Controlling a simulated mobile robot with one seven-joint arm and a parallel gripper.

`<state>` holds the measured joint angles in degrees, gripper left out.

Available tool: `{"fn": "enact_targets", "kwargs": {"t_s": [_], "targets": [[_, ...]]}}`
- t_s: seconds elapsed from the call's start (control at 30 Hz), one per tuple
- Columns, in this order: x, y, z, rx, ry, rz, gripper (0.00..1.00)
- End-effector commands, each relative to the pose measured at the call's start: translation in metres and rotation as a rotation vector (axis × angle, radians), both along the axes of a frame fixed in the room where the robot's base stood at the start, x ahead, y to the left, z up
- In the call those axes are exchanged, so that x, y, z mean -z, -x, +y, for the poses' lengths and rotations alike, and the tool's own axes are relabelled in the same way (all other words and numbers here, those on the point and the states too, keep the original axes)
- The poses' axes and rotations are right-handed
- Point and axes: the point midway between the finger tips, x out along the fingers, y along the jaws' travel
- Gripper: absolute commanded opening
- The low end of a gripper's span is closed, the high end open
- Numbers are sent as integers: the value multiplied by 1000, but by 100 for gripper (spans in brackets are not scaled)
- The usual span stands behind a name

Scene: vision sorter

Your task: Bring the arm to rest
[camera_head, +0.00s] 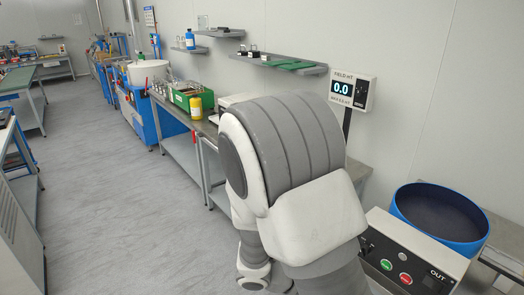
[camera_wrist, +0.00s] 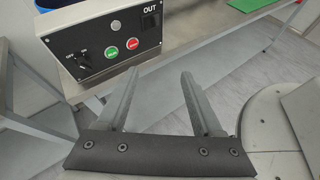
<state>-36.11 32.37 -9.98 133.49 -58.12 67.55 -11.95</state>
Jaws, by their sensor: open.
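My gripper (camera_wrist: 157,92) shows in the wrist view with its two grey fingers spread apart and nothing between them. The fingers point toward a bench edge, below a control box (camera_wrist: 105,42) with a green and a red button. In the head view my grey and white arm fills the middle and hides part of the bench. My gripper is not visible in the head view.
The control box (camera_head: 408,257) stands at the lower right, beside a blue round bowl (camera_head: 440,212). A display reading 0.0 (camera_head: 351,90) is by the wall. The floor (camera_head: 110,190) at left is clear.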

Motion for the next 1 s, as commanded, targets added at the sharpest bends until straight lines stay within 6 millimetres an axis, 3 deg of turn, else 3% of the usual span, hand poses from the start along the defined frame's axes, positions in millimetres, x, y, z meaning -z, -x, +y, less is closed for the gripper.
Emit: {"fn": "enact_targets", "kwargs": {"t_s": [0.4,1.0], "targets": [[-54,43,2,483,-447,-378,68],[-148,77,36,1014,-1074,-973,68]]}}
